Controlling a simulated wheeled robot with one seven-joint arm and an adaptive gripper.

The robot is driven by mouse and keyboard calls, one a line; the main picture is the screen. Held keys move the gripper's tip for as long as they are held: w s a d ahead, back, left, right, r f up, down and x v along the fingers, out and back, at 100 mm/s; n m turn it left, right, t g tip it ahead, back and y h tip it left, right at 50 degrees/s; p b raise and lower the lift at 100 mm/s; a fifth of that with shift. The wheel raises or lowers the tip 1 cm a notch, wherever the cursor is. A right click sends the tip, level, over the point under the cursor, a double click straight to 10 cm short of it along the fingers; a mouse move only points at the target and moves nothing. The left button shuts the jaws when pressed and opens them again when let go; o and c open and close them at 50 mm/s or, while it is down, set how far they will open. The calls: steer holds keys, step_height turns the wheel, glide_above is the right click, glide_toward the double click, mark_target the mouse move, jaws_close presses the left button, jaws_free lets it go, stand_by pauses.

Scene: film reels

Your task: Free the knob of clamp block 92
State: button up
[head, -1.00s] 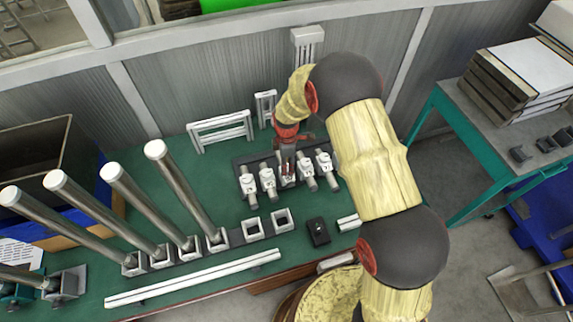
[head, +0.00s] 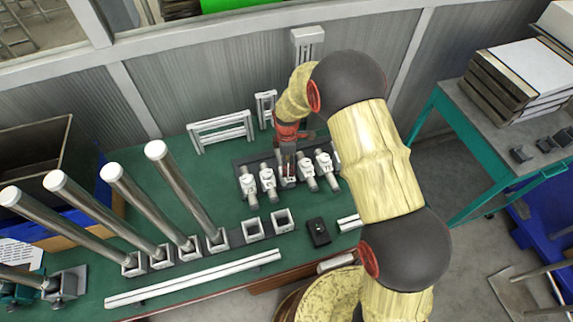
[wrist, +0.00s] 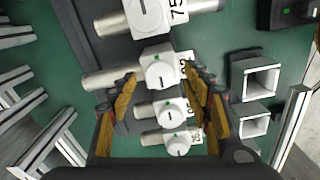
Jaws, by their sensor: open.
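A row of white clamp blocks with round knobs stands on a dark base plate (head: 243,165). In the wrist view one block (wrist: 160,68) has a label starting with 9, the rest hidden behind a finger. I take it as block 92. Its knob shows a dark line and a small green mark. My gripper (wrist: 160,80) is open, one finger to each side of this block. I cannot tell whether either finger touches it. In the head view my gripper (head: 289,168) is low over the middle of the row and hides most of that block.
A neighbouring block labelled 75 (wrist: 160,14) is close above in the wrist view; smaller-looking blocks (wrist: 170,113) stand below, one labelled 25 (wrist: 179,144). Square sockets (head: 281,219), a dark box (head: 318,231) and tall posts (head: 186,192) stand on the green table. White frames (head: 220,130) stand behind.

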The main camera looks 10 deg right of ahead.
step_height(320, 180, up, 11)
stand_by(0.3)
steer(key=shift+f, duration=0.1)
stand_by(0.4)
steer(key=s+d+r+m+t+b, duration=0.1)
steer(key=s+d+r+m, duration=0.3)
steer(key=s, duration=0.6)
steer(key=s+d+r+m+t+b, duration=0.2)
steer(key=s+d+r+m, duration=0.2)
steer(key=s+r+m, duration=0.4)
steer(key=s+d+r+m+t+b, duration=0.2)
steer(key=s+d+r+m, duration=0.2)
steer(key=s+r, duration=0.7)
steer(key=shift+s+m+t, duration=0.3)
steer(key=shift+s+m, duration=0.05)
steer(key=shift+m, duration=0.75)
